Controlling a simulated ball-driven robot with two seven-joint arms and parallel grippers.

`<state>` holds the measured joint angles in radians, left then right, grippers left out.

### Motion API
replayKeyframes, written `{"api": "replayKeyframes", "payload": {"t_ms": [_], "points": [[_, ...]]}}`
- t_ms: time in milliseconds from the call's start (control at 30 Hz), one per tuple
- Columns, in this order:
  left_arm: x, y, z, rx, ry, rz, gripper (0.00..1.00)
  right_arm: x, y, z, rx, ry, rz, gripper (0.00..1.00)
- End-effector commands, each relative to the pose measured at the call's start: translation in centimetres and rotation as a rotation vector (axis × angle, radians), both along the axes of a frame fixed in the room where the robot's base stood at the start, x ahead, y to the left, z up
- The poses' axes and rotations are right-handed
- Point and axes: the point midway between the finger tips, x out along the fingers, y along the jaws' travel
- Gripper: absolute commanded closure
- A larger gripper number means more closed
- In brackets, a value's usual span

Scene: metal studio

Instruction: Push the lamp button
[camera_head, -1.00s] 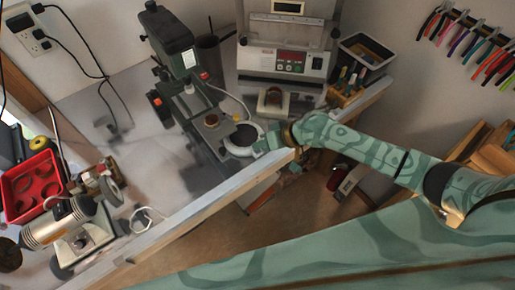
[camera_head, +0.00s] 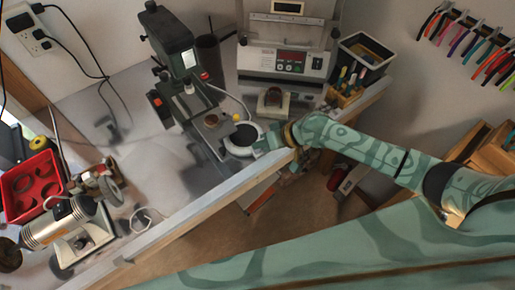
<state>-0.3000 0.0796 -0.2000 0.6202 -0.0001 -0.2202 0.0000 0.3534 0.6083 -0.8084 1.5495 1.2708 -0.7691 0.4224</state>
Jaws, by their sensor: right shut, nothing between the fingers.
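A round white ring with a dark centre (camera_head: 241,149), which may be the lamp, lies on the workbench in the middle of the view. I cannot make out a button on it. My right gripper (camera_head: 260,147) is at the ring's right edge, just above the bench's front rail. It is shut and empty. Its fingertips are small and partly merge with the ring, so I cannot tell whether they touch it. My left gripper is not in view.
A dark green drill press (camera_head: 170,42) stands left of the ring, and a control box (camera_head: 290,62) stands behind it. A red tray (camera_head: 32,185) and a silver motor (camera_head: 55,225) are at the left. The bench's wooden front rail (camera_head: 215,195) runs below my right arm.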

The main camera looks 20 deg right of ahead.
Motion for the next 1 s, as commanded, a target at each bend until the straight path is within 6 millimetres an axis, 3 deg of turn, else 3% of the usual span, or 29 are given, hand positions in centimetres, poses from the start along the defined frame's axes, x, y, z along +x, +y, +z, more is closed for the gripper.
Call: {"api": "replayKeyframes", "payload": {"t_ms": [267, 1000], "points": [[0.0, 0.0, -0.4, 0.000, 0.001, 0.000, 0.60, 0.0, 0.0, -0.9, 0.000, 0.000, 0.000, 1.00], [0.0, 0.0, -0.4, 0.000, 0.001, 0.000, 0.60, 0.0, 0.0, -1.0, 0.000, 0.000, 0.000, 1.00]]}}
